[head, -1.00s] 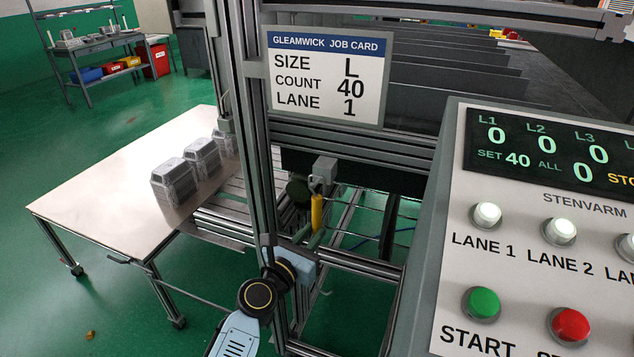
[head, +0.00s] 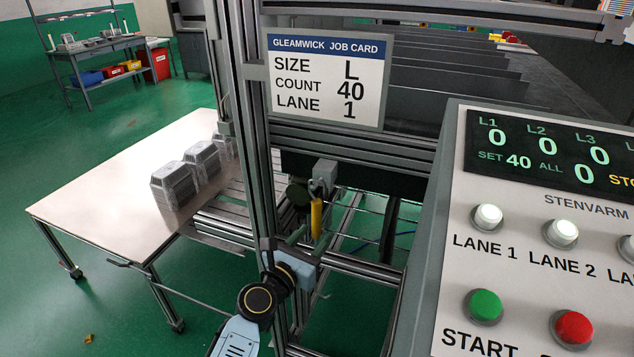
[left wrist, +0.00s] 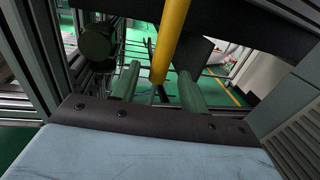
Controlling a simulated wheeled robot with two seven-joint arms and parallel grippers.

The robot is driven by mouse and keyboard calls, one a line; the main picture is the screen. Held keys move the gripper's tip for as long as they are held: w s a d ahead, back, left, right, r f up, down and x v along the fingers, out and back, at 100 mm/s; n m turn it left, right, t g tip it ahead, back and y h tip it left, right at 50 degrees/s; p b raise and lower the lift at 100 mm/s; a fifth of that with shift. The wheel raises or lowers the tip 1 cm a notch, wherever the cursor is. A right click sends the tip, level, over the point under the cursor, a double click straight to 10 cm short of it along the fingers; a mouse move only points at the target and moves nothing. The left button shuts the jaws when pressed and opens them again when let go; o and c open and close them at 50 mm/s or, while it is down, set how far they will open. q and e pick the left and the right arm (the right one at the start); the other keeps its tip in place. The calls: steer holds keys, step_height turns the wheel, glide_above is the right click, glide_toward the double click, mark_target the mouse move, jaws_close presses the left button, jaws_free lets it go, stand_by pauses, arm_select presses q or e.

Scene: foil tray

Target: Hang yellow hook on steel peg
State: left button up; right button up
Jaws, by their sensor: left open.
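The yellow hook (head: 316,218) shows as an upright yellow bar below a grey block (head: 325,171) on the machine frame. Its upper end is hard to make out. My left gripper (head: 310,240) is open at the bar's lower end, with one green finger on each side of it in the head view. In the left wrist view, the yellow hook (left wrist: 170,40) comes down from the top edge between the open fingers (left wrist: 157,85), with gaps beside it. I cannot pick out the steel peg for certain. My right gripper is not in view.
A dark round knob (head: 298,192) sits close left of the hook. A metal upright (head: 262,150) stands beside my left arm. The control panel (head: 480,265) is to the right. A table (head: 95,205) with stacked foil trays (head: 176,184) is to the left.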

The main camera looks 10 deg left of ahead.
arm_select(q)
steer(key=shift+s, duration=0.15)
steer(key=v, duration=1.3)
steer(key=s+f+m+g+y, duration=0.1)
steer(key=s+f+m+g, duration=0.3)
steer(key=f, duration=0.7)
steer(key=s+a+f+m+g+y+b, duration=0.15)
steer(key=s+f+m, duration=0.25)
steer(key=f+m, duration=0.5)
steer(key=s+f+m+g+y+p, duration=0.1)
steer(key=s+f+m+g, duration=0.25)
steer(key=f, duration=0.95)
steer(key=s+a+f+m+g+y, duration=0.1)
steer(key=s+a+f+m+g, duration=0.1)
steer(key=s+f+m, duration=0.3)
steer(key=s+a+f+m+g+b, duration=0.1)
steer(key=s+f+m, duration=0.5)
steer(key=s, duration=0.8)
steer(key=s+a+f+m+g+y, duration=0.1)
steer(key=s+a+f+m+g, duration=0.3)
steer(key=s+m, duration=0.3)
steer(key=s+a+f, duration=0.1)
steer(key=s, duration=0.1)
steer(key=shift+s+a+f+y, duration=0.2)
steer(key=shift+s+f+y, duration=0.05)
steer(key=shift+s+y, duration=0.1)
